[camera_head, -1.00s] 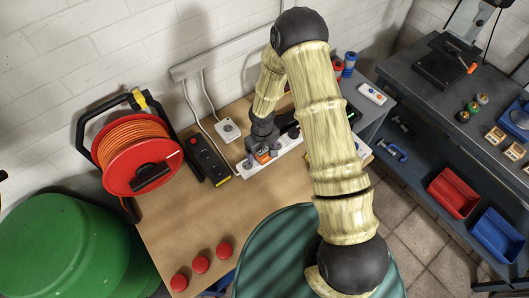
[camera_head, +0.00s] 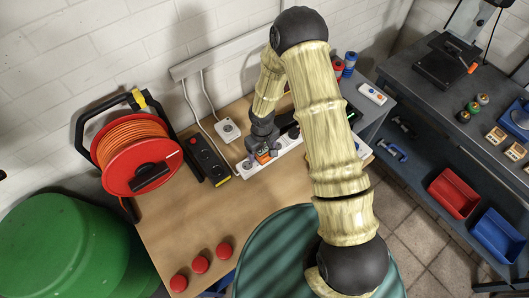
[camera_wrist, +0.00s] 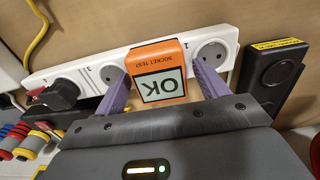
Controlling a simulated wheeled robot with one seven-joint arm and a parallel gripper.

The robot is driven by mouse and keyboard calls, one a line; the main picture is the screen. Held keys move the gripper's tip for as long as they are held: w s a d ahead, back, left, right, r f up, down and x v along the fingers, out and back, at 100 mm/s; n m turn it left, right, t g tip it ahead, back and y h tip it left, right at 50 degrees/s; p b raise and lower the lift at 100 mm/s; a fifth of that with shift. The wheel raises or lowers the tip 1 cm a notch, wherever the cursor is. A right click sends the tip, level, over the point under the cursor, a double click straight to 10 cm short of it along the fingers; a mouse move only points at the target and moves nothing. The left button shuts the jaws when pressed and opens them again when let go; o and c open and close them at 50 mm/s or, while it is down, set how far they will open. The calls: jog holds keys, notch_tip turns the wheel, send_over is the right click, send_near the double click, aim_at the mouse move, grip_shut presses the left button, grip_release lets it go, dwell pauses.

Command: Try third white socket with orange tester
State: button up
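The orange tester (camera_head: 263,157) is between the fingers of my gripper (camera_head: 262,153), at the white power strip (camera_head: 245,173) on the wooden bench. In the wrist view, the two purple fingers close on either side of the tester (camera_wrist: 156,70), whose display reads "OK" upside down. It sits over the white strip (camera_wrist: 136,57) and hides what is beneath it. One bare round socket (camera_wrist: 211,51) shows to its right; another (camera_wrist: 111,74) is partly visible to its left. A black plug (camera_wrist: 61,94) occupies a socket farther left. I cannot tell how deeply the tester is seated.
A black strip with a yellow label (camera_head: 206,160) lies left of the white strip. Beyond it stands an orange cable reel (camera_head: 140,160). A small white socket box (camera_head: 228,130) is behind.

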jog(key=c, duration=1.3)
jog(key=shift+r+p, duration=2.05)
jog(key=shift+r, duration=1)
jog(key=shift+f, duration=0.1)
